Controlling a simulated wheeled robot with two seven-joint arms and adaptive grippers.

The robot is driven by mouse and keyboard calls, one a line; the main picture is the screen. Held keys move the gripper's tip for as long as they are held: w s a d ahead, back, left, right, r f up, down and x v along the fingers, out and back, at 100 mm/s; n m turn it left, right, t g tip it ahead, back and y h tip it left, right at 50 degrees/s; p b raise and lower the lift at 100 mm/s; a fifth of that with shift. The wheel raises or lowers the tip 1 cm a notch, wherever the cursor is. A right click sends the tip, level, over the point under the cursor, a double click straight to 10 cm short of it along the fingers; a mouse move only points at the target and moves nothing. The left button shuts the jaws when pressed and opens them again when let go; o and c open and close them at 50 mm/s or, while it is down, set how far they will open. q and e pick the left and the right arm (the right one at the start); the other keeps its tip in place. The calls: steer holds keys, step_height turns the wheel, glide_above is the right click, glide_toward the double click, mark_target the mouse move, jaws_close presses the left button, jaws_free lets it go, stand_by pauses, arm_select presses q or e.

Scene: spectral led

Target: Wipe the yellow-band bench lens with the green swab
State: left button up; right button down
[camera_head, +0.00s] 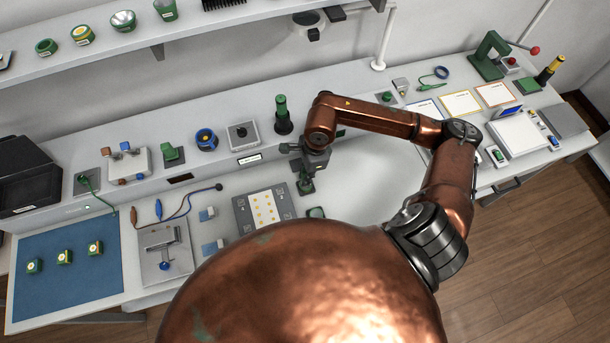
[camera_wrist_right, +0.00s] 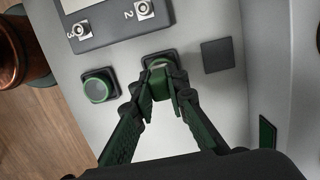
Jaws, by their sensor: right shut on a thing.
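My right gripper (camera_wrist_right: 162,85) is shut on a small green piece (camera_wrist_right: 157,80), seen between the fingertips in the wrist view. The piece is at a dark square pad; I cannot tell whether it rests there, or whether it is the swab. In the head view my right gripper (camera_head: 306,178) points down at the middle of the bench. I cannot tell which thing is the yellow-band bench lens. My left gripper is not in view.
A dark pad with a green round top (camera_wrist_right: 98,89) and a bare dark square (camera_wrist_right: 217,55) flank the held piece. A grey plate with a yellow-dotted card (camera_head: 239,213) lies left of my gripper. A dark green cylinder (camera_head: 283,118) stands behind it. A shelf (camera_head: 180,30) overhangs the back left.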

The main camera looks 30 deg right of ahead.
steer(key=shift+f+b, duration=0.3)
steer(key=shift+f, duration=0.1)
steer(key=shift+s+a, duration=0.2)
steer(key=shift+s, duration=0.5)
steer(key=shift+s+a, duration=0.15)
steer(key=shift+s, duration=0.5)
steer(key=shift+f, duration=0.1)
steer(key=shift+b, duration=0.5)
steer(key=shift+w+d+b, duration=0.25)
steer(key=shift+w+b, duration=0.3)
steer(key=shift+w, duration=0.4)
steer(key=shift+w+d+b, duration=0.2)
steer(key=shift+w+b, duration=0.35)
steer(key=shift+w, duration=0.4)
steer(key=shift+w+d, duration=0.1)
steer(key=shift+w, duration=0.25)
